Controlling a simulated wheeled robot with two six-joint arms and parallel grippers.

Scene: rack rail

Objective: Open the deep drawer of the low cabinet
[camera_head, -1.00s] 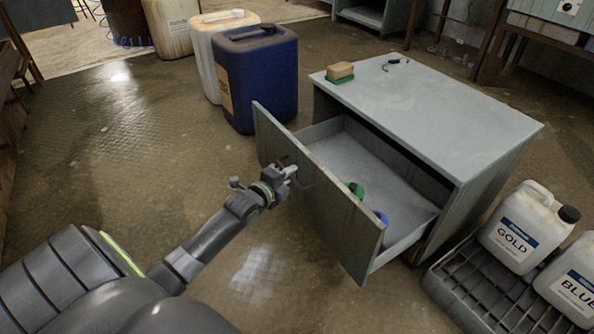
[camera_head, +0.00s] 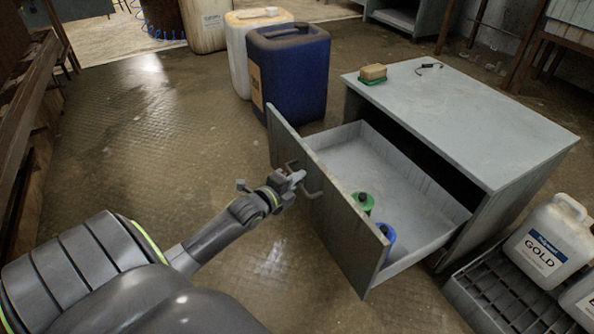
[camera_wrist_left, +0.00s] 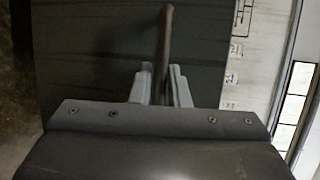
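The low grey cabinet (camera_head: 470,110) stands at the right with its deep drawer (camera_head: 345,215) pulled well out. A green item (camera_head: 363,202) and a blue item (camera_head: 387,236) lie inside the drawer, close behind its front panel. The drawer's bar handle (camera_head: 312,185) is on the outside of the panel. My left gripper (camera_head: 297,177) is at this handle. In the left wrist view the handle bar (camera_wrist_left: 166,45) runs between the two fingers (camera_wrist_left: 163,85), which are closed around it. My right gripper is in neither current view.
A blue jerrycan (camera_head: 290,75) and a white one (camera_head: 240,55) stand behind the drawer's left end. A black crate (camera_head: 490,295) with a GOLD canister (camera_head: 547,240) is right of the cabinet. A sponge (camera_head: 373,73) sits on top. The floor at left is clear.

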